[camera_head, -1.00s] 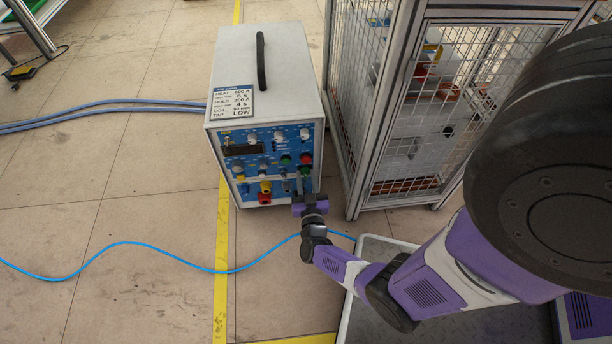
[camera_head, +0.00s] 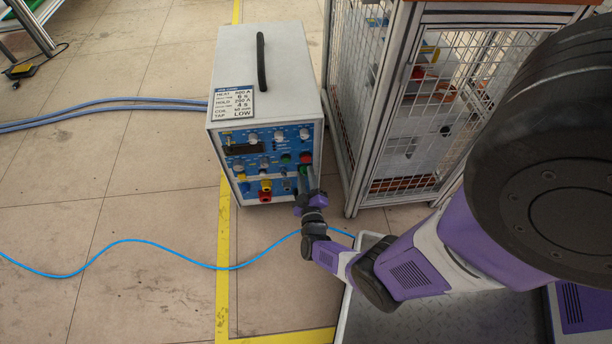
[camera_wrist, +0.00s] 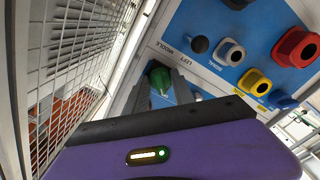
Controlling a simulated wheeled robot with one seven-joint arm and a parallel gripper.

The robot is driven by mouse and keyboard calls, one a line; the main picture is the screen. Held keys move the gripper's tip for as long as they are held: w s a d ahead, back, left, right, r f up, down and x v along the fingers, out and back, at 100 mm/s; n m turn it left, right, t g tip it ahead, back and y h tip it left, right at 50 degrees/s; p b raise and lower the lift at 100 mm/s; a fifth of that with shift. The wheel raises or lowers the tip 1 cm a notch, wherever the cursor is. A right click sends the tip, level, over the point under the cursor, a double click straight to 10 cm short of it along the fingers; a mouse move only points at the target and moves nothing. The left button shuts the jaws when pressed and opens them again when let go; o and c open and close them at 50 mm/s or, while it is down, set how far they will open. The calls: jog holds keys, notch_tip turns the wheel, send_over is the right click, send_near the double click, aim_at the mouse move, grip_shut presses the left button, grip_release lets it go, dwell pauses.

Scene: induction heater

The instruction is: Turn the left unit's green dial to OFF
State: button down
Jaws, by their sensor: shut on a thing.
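The heater unit (camera_head: 265,75) is a white box with a black top handle and a blue front panel (camera_head: 240,165). The green dial (camera_wrist: 159,78) is on the blue panel by a "LEFT" label in the wrist view. My gripper (camera_wrist: 161,92) is shut on the green dial, with one grey finger on each side of it. In the head view my gripper (camera_head: 307,182) reaches the lower right of the panel from below, and its fingers mostly hide the dial. The dial's pointer position and OFF mark cannot be made out.
A wire-mesh cage (camera_head: 400,120) stands close to the right of the unit. A red socket (camera_wrist: 298,47), a yellow socket (camera_wrist: 254,82) and other connectors sit near the dial. A blue cable (camera_head: 130,243) lies on the floor. The floor at left is mostly clear.

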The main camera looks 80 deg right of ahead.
dwell(0.4)
jog(key=c, duration=1.1)
grip_release()
jog(key=shift+o, duration=0.2)
jog(key=p+v, duration=0.2)
jog(key=v, duration=0.5)
jog(key=shift+s+a, duration=0.15)
jog(key=shift+a, duration=0.2)
